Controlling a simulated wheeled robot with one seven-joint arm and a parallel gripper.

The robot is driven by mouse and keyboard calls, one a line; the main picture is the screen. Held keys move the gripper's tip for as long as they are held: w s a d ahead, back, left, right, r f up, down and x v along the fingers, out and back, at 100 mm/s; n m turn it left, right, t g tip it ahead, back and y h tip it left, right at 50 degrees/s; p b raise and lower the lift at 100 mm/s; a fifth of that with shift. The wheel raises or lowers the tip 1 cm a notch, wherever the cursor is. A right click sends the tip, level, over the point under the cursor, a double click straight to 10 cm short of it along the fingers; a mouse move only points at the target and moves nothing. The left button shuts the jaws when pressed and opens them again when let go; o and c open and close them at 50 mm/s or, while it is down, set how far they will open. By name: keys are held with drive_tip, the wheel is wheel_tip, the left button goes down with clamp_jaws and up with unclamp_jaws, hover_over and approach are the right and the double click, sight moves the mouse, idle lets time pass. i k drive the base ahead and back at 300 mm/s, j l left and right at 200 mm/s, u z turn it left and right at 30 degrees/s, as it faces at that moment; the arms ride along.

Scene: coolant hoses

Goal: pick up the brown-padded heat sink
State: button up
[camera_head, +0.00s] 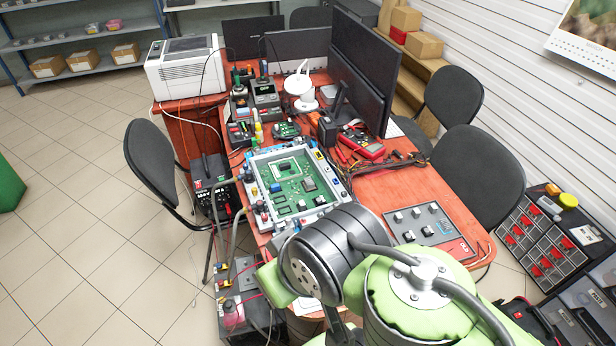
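A grey mat (421,222) with a red corner lies on the near right part of the red-brown table. Several small dark and pale blocks stand on it, and they may be heat sinks. They are too small for me to tell pad colours, so I cannot pick out the brown-padded one. A green circuit board (291,186) sits in a pale frame to the left of the mat, with a few small parts on it. My green and grey arm fills the lower middle, in front of the mat's near edge. My gripper does not show.
The table (465,205) is bare around the mat's right end. Monitors (360,75), a red meter (361,143) and cables crowd the back. Black chairs (485,170) stand at the right. Grey hoses (236,232) and a power unit (213,185) are at the left.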

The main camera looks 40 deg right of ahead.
sight(309, 184)
drive_tip(key=z, duration=1.1)
drive_tip(key=i+j+u, duration=0.1)
drive_tip(key=j+u, duration=0.35)
drive_tip(key=i+j+u, duration=0.1)
drive_tip(key=j+u, duration=0.15)
drive_tip(key=u, duration=0.2)
